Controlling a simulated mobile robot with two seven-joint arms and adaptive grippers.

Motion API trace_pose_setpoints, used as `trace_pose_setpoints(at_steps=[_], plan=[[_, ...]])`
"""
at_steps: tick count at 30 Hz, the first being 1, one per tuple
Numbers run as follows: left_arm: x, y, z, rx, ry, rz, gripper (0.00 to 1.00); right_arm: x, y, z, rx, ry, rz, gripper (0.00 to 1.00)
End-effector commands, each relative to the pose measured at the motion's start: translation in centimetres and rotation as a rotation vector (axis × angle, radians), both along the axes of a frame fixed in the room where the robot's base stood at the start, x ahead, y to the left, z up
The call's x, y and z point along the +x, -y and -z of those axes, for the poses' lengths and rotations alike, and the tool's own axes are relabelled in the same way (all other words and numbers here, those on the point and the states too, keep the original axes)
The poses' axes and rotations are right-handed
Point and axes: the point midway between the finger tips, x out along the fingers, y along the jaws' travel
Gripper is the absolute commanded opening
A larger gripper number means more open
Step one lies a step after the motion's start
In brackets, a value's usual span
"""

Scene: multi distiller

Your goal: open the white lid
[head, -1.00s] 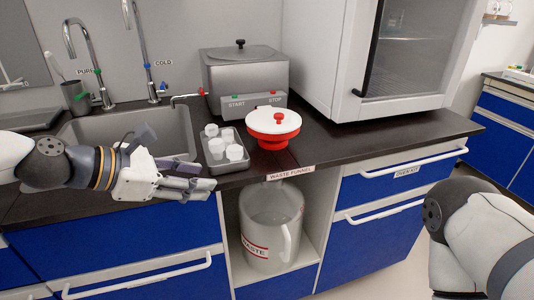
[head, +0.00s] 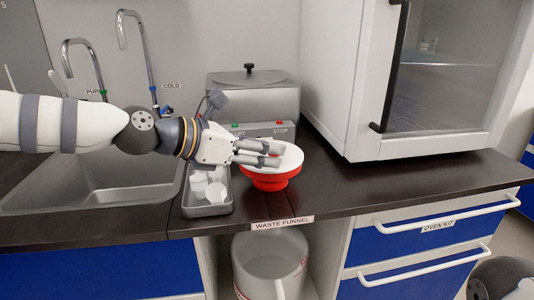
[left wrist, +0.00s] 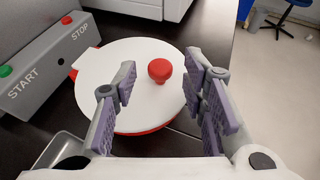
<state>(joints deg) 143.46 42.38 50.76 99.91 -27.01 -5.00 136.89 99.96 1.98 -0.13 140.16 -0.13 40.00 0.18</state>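The white lid (head: 290,157) lies flat on the red waste funnel (head: 270,179) on the dark counter. In the left wrist view the lid (left wrist: 110,72) carries a red knob (left wrist: 160,70) and looks closed. My left gripper (head: 278,154) reaches over the lid from the left. In the left wrist view its fingers (left wrist: 162,82) are spread apart, with the knob beyond and between the tips, not gripped. In the head view the fingers hide part of the lid and the knob. My right gripper is not in view.
A grey tray (head: 208,211) with several small white containers stands left of the funnel. The grey distiller box (head: 262,92) with START and STOP buttons is behind it. A white oven cabinet (head: 345,75) stands to the right. Bare counter (head: 345,185) lies right of the funnel.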

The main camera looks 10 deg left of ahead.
Motion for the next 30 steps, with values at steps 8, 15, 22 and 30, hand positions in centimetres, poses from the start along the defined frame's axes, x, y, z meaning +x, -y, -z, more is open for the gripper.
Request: trace_pose_setpoints(at_steps=[8, 15, 22, 30], plan=[[0.6, 0.8, 0.2, -0.001, 0.002, -0.001, 0.39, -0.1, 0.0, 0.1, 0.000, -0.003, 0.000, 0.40], [0.6, 0.7, 0.2, -0.001, 0.002, -0.001, 0.05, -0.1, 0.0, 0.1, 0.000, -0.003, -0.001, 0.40], [0.6, 0.7, 0.2, -0.001, 0.001, 0.000, 0.00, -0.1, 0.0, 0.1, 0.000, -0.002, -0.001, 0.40], [0.8, 0.6, -1.4, -0.023, -0.064, -0.002, 0.00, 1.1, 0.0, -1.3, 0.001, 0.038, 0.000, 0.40]])
